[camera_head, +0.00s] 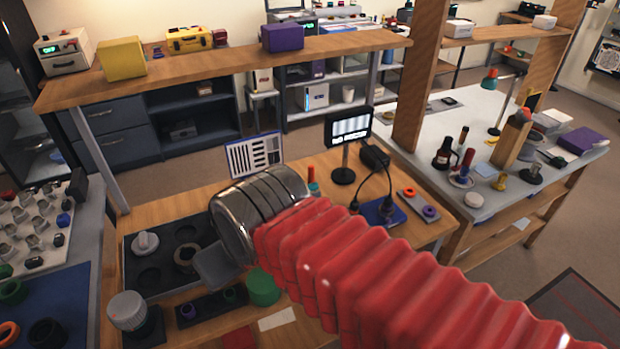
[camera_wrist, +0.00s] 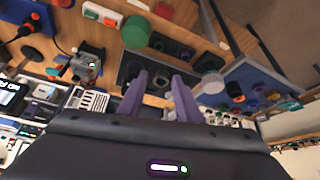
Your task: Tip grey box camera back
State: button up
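The grey box camera (camera_wrist: 88,65) shows in the wrist view, left of my fingers. It looks like a small boxy grey body with a round lens and a green glint. I do not make it out in the head view, where my red-sleeved arm covers part of the bench. My gripper (camera_wrist: 162,76) is open in the wrist view, its two purple-grey fingers apart with nothing between them. Beyond the fingers is a dark tray (camera_head: 143,276) with round recesses. The camera is outside the finger gap.
The tray holds a pale knob-like part (camera_head: 145,243) and a dark ring (camera_head: 187,258). A green cylinder (camera_head: 263,287) stands in front. A wooden shelf (camera_head: 215,66) spans above.

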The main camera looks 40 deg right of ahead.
jog(key=shift+o, duration=0.4)
jog(key=shift+o, duration=1.4)
jog(key=shift+w+d+r, duration=0.15)
jog(key=shift+w+d, duration=0.1)
jog(key=shift+o, duration=0.3)
jog(key=w+d+r+m, duration=0.1)
jog(key=w+d, duration=0.3)
jog(key=d, duration=0.2)
jog(key=w+d+r+m+h, duration=0.1)
jog(key=w+d+r, duration=0.1)
jog(key=w+d, duration=0.2)
jog(key=d, duration=0.3)
jog(key=shift+d+g, duration=0.3)
jog(key=shift+g, duration=0.1)
jog(key=m, duration=0.1)
send_near(312, 184)
jog(key=w+v, duration=0.1)
jog(key=v, duration=0.4)
jog(key=shift+s+a+r+g, duration=0.25)
jog(key=shift+r+g, duration=0.05)
jog(key=shift+r, duration=0.1)
jog(key=shift+f, duration=0.15)
jog(key=x, duration=1.3)
jog(key=shift+w+d+f, duration=0.15)
jog(key=shift+w+f, duration=0.05)
jog(key=shift+f, duration=0.05)
jog(key=shift+d, duration=0.1)
grip_shut()
